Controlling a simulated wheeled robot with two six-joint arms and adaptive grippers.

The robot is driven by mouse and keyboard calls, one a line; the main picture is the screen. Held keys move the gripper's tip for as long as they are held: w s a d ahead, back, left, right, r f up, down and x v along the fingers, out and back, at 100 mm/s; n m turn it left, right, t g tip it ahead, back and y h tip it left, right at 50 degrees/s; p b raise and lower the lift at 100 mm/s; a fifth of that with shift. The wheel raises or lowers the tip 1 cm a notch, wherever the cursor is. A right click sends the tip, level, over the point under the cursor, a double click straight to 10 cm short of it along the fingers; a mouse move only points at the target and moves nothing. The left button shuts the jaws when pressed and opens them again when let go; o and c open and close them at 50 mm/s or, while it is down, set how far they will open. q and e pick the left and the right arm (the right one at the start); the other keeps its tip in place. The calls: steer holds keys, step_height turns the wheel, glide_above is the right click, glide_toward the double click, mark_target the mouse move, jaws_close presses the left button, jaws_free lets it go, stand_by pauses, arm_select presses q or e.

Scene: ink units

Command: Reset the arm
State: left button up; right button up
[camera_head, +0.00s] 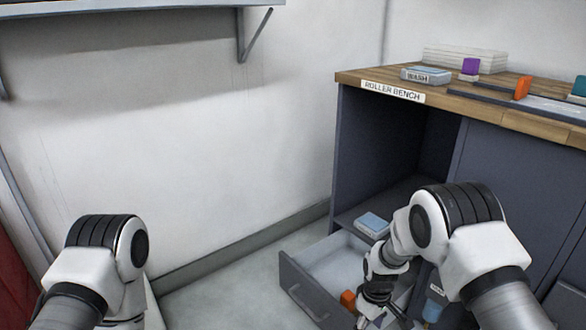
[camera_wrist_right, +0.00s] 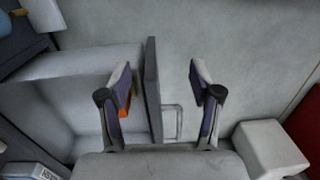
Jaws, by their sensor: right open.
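My right arm reaches down to an open drawer (camera_head: 338,258) low in the bench cabinet. My right gripper (camera_head: 374,312) is at the drawer, partly hidden by its own wrist. In the right wrist view the right gripper (camera_wrist_right: 160,72) is open and empty. The drawer's front panel (camera_wrist_right: 152,92) shows between its two fingers, with the handle (camera_wrist_right: 180,121) on the outer side; I cannot tell how far below the fingertips it is. My left arm (camera_head: 105,250) is bent at the left of the head view, and its gripper is not in view.
An orange block (camera_head: 348,299) sits in the drawer. A light-blue box (camera_head: 372,224) lies on the cabinet shelf above. The roller bench (camera_head: 345,77) top holds a wash box (camera_head: 426,75), a purple-topped block (camera_head: 470,66) and another orange block (camera_head: 522,87). Floor left of the drawer is clear.

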steer(key=s+d+f+m+g+p, duration=0.15)
steer(key=s+f, duration=0.25)
steer(key=s, duration=0.6)
steer(key=s+d+f+g+b, duration=0.1)
steer(key=s+d+f, duration=0.25)
steer(key=s, duration=0.55)
steer(key=s+d+r+m+p, duration=0.15)
steer(key=s+m, duration=0.25)
steer(key=s, duration=1.1)
step_height(320, 180, up, 39)
steer(key=w+m+t+p, duration=0.2)
steer(key=t+p, duration=0.1)
steer(key=p, duration=3.4)
steer(key=shift+a, duration=0.25)
steer(key=shift+o, duration=0.5)
steer(key=shift+r+m, duration=0.15)
steer(key=shift+m, duration=0.1)
